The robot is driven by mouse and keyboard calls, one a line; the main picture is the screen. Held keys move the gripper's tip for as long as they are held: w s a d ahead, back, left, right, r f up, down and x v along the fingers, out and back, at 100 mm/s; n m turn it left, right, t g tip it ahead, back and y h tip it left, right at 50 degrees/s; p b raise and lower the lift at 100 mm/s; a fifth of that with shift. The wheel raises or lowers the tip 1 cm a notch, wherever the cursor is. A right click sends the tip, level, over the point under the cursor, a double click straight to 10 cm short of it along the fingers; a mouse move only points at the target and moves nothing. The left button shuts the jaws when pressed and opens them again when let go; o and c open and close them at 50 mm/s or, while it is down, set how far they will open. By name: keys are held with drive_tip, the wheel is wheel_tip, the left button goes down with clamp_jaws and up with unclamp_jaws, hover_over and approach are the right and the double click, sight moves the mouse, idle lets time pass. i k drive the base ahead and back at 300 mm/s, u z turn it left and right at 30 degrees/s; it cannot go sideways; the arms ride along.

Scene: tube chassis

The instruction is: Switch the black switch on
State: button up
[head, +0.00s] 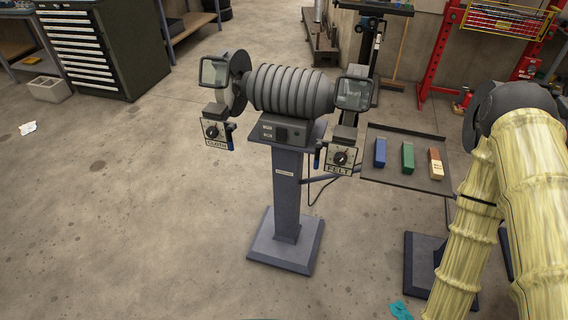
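A grey bench grinder (290,92) with a ribbed motor stands upright on a blue-grey pedestal (287,195) in the middle of the head view. On the front of its base is a small black switch (281,134); it is too small to tell which position it is in. A round dial marked CLOTH (212,132) hangs under the left wheel, and another marked FELT (340,157) under the right. My arm in its yellow sleeve is at the right edge, well apart from the switch. My gripper is not in view.
A dark tray (405,181) right of the grinder holds a blue block (380,153), a green block (407,156) and a red-and-cream block (435,163). A black drawer cabinet (85,50) stands at back left. The floor in front and left is mostly clear.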

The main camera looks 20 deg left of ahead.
sight(282, 134)
drive_tip(key=u, duration=0.65)
drive_tip(key=k, duration=0.5)
drive_tip(key=z, duration=0.05)
